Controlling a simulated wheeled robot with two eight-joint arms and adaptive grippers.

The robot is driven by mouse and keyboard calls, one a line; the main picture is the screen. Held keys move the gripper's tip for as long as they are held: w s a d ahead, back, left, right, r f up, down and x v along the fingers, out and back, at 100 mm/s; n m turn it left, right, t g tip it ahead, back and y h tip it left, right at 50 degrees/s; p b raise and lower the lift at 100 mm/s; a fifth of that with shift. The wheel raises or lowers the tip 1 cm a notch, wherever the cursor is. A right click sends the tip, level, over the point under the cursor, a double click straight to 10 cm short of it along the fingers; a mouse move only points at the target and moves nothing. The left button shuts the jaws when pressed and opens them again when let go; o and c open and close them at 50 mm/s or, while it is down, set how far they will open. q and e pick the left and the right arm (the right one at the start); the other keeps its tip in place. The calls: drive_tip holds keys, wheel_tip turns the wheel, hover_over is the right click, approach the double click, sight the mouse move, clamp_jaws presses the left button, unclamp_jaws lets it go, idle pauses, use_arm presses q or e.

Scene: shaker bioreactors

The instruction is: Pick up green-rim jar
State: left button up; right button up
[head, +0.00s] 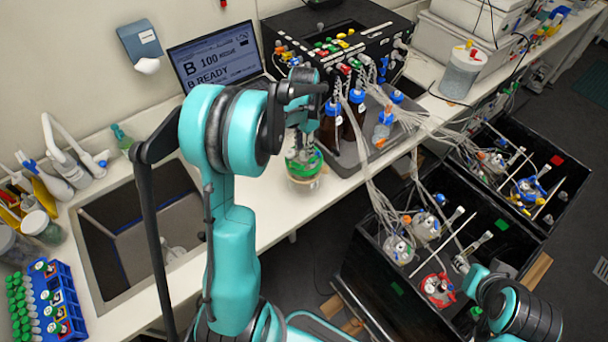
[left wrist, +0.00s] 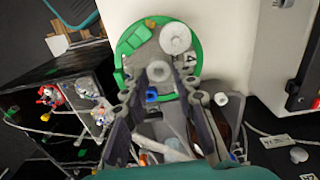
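The green-rim jar (head: 304,170) is a clear, squat jar with a green ring round its top, at the front edge of the white counter in the head view. In the left wrist view its round lid (left wrist: 133,40) faces me, with a green rim and pale ports. My left gripper (head: 303,128) is just above the jar, pointing down. In the left wrist view its two dark fingers (left wrist: 163,100) stand apart, with the lid beyond their tips. I cannot tell whether they touch it. My right arm shows at lower right, but its fingers do not.
Bottles with blue caps (head: 357,96) and many tubes stand close right of the jar, by a black control box (head: 335,45). A sink (head: 140,235) is to the left. Black open boxes (head: 375,285) with jars and tubing stand on the floor at right.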

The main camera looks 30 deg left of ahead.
use_arm(q)
wheel_tip(320, 180, down, 2)
drive_tip(key=shift+c, duration=0.3)
clamp_jaws()
